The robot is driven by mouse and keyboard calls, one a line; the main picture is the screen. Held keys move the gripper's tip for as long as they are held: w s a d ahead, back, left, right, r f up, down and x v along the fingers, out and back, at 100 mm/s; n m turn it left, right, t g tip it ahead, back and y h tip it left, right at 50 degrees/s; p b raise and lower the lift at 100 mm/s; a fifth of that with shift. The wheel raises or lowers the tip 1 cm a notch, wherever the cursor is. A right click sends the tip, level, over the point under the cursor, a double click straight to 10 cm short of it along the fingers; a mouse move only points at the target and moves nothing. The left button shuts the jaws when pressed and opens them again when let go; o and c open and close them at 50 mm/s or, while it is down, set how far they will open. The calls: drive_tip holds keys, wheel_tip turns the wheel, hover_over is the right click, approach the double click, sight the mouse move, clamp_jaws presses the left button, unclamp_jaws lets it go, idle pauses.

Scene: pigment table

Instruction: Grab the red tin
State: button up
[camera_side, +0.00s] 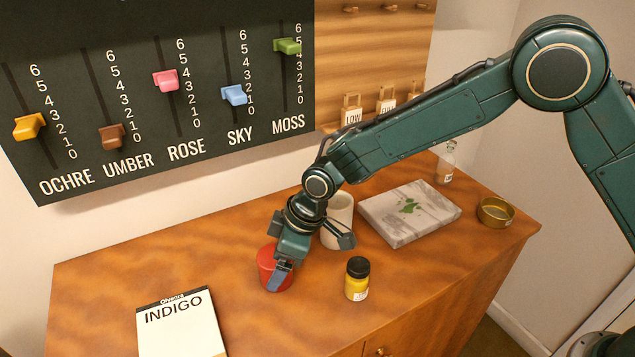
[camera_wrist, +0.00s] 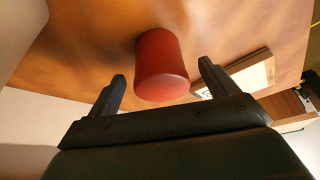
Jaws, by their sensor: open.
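The red tin (camera_side: 265,262) stands on the wooden table in the side view, partly hidden behind my gripper (camera_side: 281,275). In the wrist view the red tin (camera_wrist: 162,66) lies ahead, between the lines of the two fingers and a little beyond the tips. My gripper (camera_wrist: 162,72) is open in the wrist view, with one dark finger on each side and nothing held. I cannot tell whether a finger touches the tin.
A yellow jar with a black lid (camera_side: 357,279) stands to the right of the tin, and a pale cylinder (camera_side: 339,215) behind it. The INDIGO book (camera_side: 180,325) lies front left. A marble slab (camera_side: 440,213), a brass dish (camera_side: 495,212) and a glass bottle (camera_side: 446,163) are farther right.

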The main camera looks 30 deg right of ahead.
drive_tip(key=shift+x, duration=1.55)
drive_tip(key=c, duration=1.2)
drive_tip(key=shift+r, duration=0.15)
wheel_tip(320, 180, up, 20)
